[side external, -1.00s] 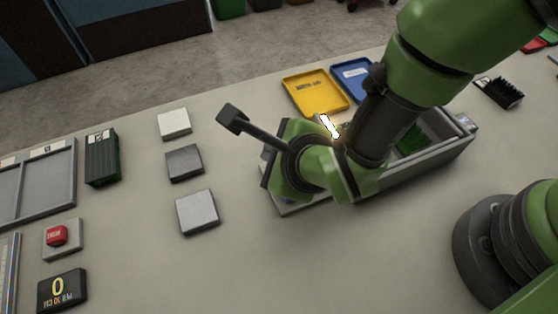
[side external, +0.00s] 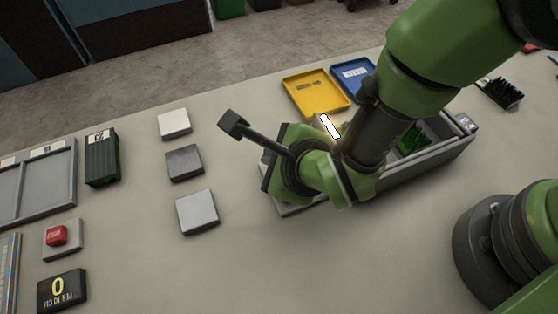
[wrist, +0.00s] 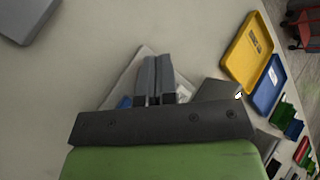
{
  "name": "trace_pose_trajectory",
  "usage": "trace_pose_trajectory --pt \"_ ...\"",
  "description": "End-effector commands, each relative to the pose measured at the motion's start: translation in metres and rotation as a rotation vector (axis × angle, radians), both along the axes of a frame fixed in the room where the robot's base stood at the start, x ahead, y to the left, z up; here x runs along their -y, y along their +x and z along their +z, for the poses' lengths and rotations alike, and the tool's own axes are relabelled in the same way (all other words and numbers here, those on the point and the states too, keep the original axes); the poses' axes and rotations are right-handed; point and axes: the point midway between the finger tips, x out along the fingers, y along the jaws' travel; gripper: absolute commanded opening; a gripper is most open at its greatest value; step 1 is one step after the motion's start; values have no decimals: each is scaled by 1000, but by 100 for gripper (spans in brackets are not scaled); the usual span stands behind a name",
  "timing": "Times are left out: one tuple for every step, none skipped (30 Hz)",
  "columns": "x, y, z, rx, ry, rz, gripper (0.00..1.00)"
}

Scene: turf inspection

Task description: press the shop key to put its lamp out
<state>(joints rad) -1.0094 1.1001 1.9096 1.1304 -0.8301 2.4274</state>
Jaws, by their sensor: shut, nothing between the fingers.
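My gripper (wrist: 158,62) shows in the wrist view with its two dark fingers together and nothing between them. The fingers are over a pale grey panel (wrist: 136,72); whether they touch it I cannot tell. A blue piece (wrist: 125,103) shows left of the fingers and a whitish piece to their right, both partly hidden. I cannot make out which is the shop key. A bright white glowing bar (side external: 330,126), apparently a lit lamp, shows beside my arm in the side view; it also shows in the wrist view (wrist: 239,95). My wrist hides the fingertips in the side view.
A yellow tray (side external: 316,91) and a blue tray (side external: 354,76) lie behind. A long grey box (side external: 440,150) with green turf lies under my arm. Several square blocks (side external: 197,212), a red button (side external: 57,235) and a black counter (side external: 62,291) are left. The front middle is clear.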

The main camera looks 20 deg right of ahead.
Motion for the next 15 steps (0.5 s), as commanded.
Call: trace_pose_trajectory --pt "0 0 0 0 0 0 0" --pt "0 0 0 0 0 0 0" --pt "0 0 0 0 0 0 0" --pt "0 0 0 0 0 0 0" --pt "0 0 -1 0 0 0 0" --pt "0 0 -1 0 0 0 0" --pt "0 0 -1 0 0 0 0" --pt "0 0 -2 0 0 0 0" --pt "0 0 -2 0 0 0 0" --pt "0 0 -2 0 0 0 0" --pt "0 0 -3 0 0 0 0" --pt "0 0 -3 0 0 0 0" --pt "0 0 -4 0 0 0 0" --pt "0 0 -4 0 0 0 0" --pt "0 0 -4 0 0 0 0"
